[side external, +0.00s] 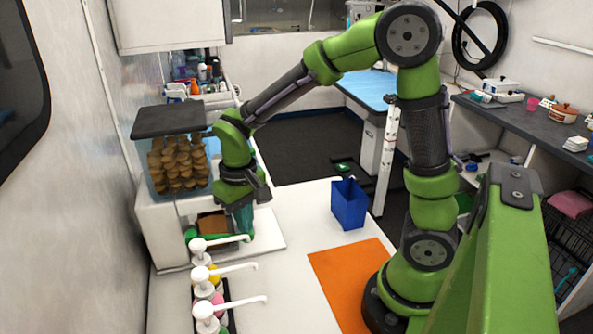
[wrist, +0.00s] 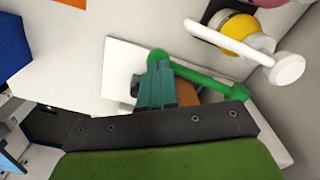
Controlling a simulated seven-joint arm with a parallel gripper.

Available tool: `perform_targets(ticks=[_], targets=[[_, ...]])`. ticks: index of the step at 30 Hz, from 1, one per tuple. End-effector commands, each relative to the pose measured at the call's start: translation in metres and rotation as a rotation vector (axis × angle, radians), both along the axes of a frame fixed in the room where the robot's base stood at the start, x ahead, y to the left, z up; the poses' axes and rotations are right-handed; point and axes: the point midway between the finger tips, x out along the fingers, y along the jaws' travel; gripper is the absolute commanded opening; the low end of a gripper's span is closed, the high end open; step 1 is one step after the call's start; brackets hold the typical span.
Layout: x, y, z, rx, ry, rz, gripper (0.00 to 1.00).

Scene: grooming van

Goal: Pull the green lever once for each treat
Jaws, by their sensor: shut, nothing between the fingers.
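The treat dispenser has a clear bin (side external: 178,172) full of brown treats under a dark lid, on a white body (side external: 164,235). The green lever (wrist: 205,80) is a bar with rounded ends across the dispenser's front; in the side view its left end (side external: 191,234) shows behind a pump nozzle. My gripper (wrist: 155,82), with teal fingers, is shut and empty. It points down at the dispenser's front in the side view (side external: 243,222). Its fingertips lie right by the lever's free end; whether they touch it I cannot tell. The brown opening (side external: 212,223) is partly hidden behind the lever and gripper.
White pump bottles (side external: 207,308) stand in a row in front of the dispenser; one with yellow contents (wrist: 240,35) is close to the lever. A blue open box (side external: 348,205) stands on the white counter. An orange mat (side external: 343,278) lies near my base. The counter's middle is clear.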

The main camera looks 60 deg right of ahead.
Motion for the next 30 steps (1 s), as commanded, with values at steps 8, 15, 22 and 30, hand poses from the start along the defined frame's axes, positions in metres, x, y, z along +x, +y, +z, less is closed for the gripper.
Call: perform_targets(ticks=[8, 15, 22, 30], targets=[[0.000, 0.000, 0.021, 0.001, -0.001, 0.001, 0.00], [0.000, 0.000, 0.043, 0.001, -0.001, 0.000, 0.00], [0.000, 0.000, 0.063, 0.000, -0.002, 0.000, 0.00], [0.000, 0.000, 0.071, 0.000, 0.001, 0.000, 0.00]])
